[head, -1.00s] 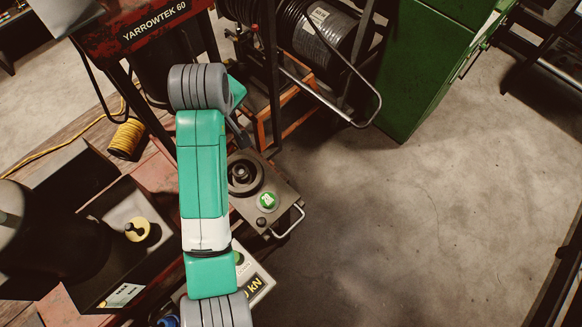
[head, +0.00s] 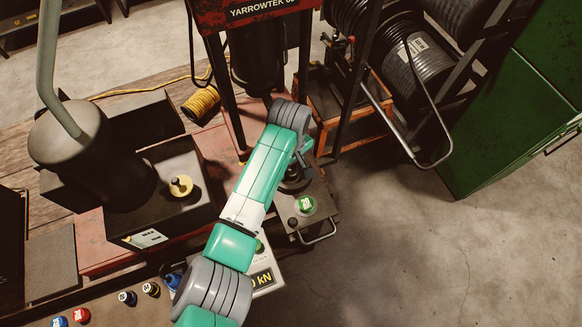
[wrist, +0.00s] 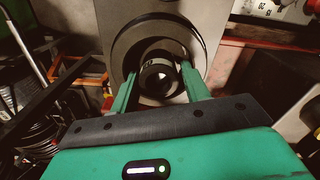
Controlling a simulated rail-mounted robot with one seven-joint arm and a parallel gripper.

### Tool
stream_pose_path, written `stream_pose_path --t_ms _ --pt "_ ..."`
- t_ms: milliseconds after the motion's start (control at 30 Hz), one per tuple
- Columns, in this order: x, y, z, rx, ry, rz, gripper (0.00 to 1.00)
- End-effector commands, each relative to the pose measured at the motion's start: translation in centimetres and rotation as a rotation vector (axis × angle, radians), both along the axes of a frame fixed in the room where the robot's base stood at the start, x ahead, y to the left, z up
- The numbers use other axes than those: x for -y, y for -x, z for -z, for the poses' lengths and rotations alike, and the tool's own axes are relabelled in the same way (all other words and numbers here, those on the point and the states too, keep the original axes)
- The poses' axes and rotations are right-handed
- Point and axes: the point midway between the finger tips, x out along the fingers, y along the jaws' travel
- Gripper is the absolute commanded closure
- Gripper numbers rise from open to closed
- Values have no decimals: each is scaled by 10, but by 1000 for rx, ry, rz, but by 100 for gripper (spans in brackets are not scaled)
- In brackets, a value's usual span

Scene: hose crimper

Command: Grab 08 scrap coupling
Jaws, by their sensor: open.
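A dark, ring-shaped piece with a bright centre (wrist: 160,78) shows in the wrist view, in the round recess of a grey plate (wrist: 208,20). It may be the scrap coupling, but I see no 08 mark on it. My gripper (wrist: 157,70) is open. Its two green fingers stand on either side of the piece in the picture, and I cannot tell whether they touch it. In the head view the plate (head: 322,222) carries a dark round fitting (head: 296,178), partly hidden by my arm. My gripper's fingers are hidden there.
A green-topped round piece (head: 305,206) sits on the plate's near corner. A yellow-topped knob (head: 181,186) stands on a dark box to the left. Several small coloured caps (head: 82,315) lie at lower left. Hose reels (head: 415,60) stand behind; floor at right is clear.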

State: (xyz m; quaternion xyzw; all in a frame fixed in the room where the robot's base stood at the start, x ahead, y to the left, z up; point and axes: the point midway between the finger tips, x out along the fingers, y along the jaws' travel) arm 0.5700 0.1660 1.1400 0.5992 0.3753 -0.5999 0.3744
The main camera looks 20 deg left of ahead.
Motion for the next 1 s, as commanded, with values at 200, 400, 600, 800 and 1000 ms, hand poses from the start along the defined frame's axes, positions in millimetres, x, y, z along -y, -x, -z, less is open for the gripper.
stream_pose_path --t_ms 200,400,600,800,1000 --pt "0 0 5 1 0 1 54" --pt "0 0 4 1 0 0 85" --pt "0 0 4 2 0 0 95" --pt "0 -1 -16 5 1 1 95" --pt "0 -1 -64 5 0 1 95"
